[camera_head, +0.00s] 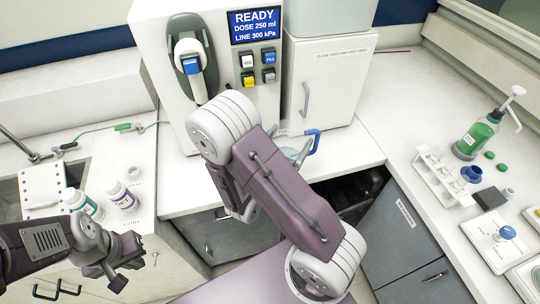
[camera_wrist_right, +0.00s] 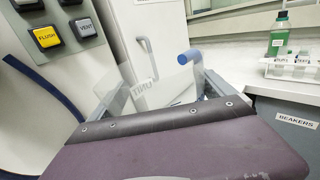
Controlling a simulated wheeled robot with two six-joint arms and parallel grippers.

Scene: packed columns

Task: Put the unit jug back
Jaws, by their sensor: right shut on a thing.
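The unit jug is clear, with a blue handle. In the head view the jug (camera_head: 289,152) shows partly past my right forearm, in front of the white cabinet. In the right wrist view the clear jug (camera_wrist_right: 150,92) stands between the fingers, with a label and its blue handle (camera_wrist_right: 188,58). My right gripper (camera_wrist_right: 165,90) is shut on the jug. In the head view my right arm hides that gripper and much of the jug. My left gripper (camera_head: 127,265) is open and empty at the lower left, apart from the counter items.
The dispenser (camera_head: 262,95) has a READY screen, coloured buttons and a blue-tipped nozzle. A white cabinet (camera_head: 330,85) stands beside it. The right counter holds a tube rack (camera_head: 440,180) and a green pump bottle (camera_head: 478,135).

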